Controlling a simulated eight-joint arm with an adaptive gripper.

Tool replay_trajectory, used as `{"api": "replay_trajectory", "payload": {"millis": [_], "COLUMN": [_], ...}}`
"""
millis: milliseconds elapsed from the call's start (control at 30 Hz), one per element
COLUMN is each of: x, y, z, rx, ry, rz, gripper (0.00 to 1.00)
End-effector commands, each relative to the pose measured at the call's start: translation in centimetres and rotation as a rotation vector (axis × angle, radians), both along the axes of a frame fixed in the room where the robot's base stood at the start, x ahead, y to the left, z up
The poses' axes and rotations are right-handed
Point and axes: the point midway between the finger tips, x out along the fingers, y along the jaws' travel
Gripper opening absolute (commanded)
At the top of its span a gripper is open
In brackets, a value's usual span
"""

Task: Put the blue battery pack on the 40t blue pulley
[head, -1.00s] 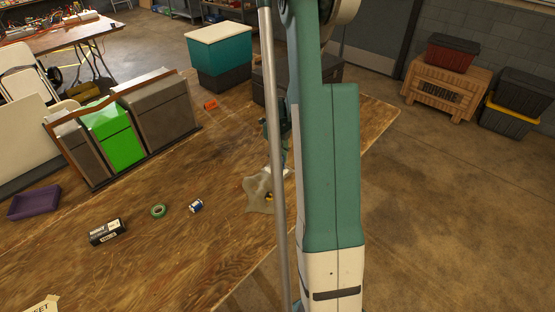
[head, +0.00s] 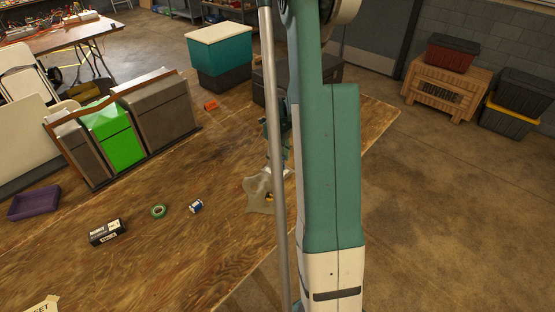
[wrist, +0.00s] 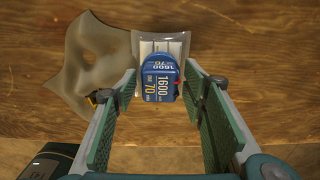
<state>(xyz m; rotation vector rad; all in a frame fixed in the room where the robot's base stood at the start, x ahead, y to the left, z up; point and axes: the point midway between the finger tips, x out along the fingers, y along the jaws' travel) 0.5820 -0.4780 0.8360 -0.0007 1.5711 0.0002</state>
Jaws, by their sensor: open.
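The blue battery pack (wrist: 160,78) shows in the wrist view with its printed "1600" and "70" facing me. It sits at a pale grey piece (wrist: 160,42) and lies between the two fingers of my gripper (wrist: 159,84). The gripper is open, with a gap visible on the right of the pack; the left finger is close to it. In the head view the pack is hidden behind my arm and column. A small blue and white object (head: 196,206) lies on the table there; I cannot tell whether it is the 40t blue pulley.
A crumpled beige sheet-like piece (wrist: 90,55) lies left of the pack. On the wooden table (head: 190,260) are a green ring (head: 158,211), a black box (head: 107,232), a purple tray (head: 34,203) and an orange item (head: 211,104). Bins (head: 160,112) stand at the back left.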

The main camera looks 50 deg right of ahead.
Motion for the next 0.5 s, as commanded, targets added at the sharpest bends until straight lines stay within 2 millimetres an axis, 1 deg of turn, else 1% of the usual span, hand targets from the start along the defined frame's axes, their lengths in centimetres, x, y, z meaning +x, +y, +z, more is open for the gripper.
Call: {"api": "replay_trajectory", "payload": {"millis": [267,500], "x": [0.0,0.0], "y": [0.0,0.0], "z": [3.0,6.7], "rx": [0.000,0.000], "ry": [0.000,0.000], "rz": [0.000,0.000], "gripper": [0.42,0.42]}}
